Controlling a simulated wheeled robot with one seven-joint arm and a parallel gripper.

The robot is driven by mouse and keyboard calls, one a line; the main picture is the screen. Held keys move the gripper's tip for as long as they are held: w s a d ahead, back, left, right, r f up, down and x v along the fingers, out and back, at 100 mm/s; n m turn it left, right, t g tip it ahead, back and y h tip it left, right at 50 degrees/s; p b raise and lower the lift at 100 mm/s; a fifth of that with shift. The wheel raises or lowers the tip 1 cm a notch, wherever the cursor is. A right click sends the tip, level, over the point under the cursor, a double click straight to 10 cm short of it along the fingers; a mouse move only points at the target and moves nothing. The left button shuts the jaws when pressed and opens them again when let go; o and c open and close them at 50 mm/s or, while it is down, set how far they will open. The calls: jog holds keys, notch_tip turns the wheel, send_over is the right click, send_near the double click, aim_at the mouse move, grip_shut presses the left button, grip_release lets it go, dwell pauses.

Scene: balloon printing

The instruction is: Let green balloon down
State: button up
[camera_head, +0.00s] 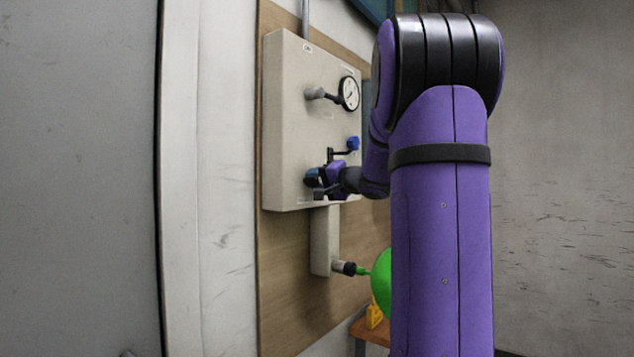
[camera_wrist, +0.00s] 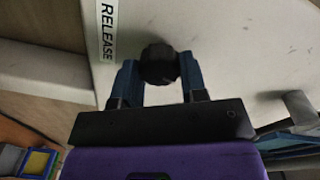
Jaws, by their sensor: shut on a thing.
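The green balloon (camera_head: 382,282) is inflated and hangs on a nozzle (camera_head: 345,267) below the panel box in the head view. My arm hides its right side. A black release knob (camera_wrist: 158,62) sticks out of the panel beside a RELEASE label (camera_wrist: 108,28) in the wrist view. My gripper (camera_wrist: 158,76) is shut on this knob, with one blue finger on each side. In the head view my gripper (camera_head: 318,182) is at the lower part of the panel box, and the knob is hidden there.
The beige panel box (camera_head: 290,130) carries a gauge (camera_head: 349,93) and a blue-handled valve (camera_head: 353,143) above my gripper. It is mounted on a wooden board (camera_head: 285,270). A yellow object (camera_head: 374,316) stands on a wooden table (camera_head: 368,333) below the balloon.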

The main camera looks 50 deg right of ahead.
jog(key=m, duration=1)
jog(key=shift+f+m+y, duration=0.1)
jog(key=shift+m+y, duration=0.2)
jog(key=shift+m, duration=1.9)
jog(key=o, duration=0.9)
jog(key=shift+s, duration=0.15)
jog(key=s, duration=0.7)
jog(key=s+d, duration=0.1)
jog(key=s, duration=0.2)
jog(key=shift+s+r, duration=0.25)
jog(key=shift+r, duration=0.05)
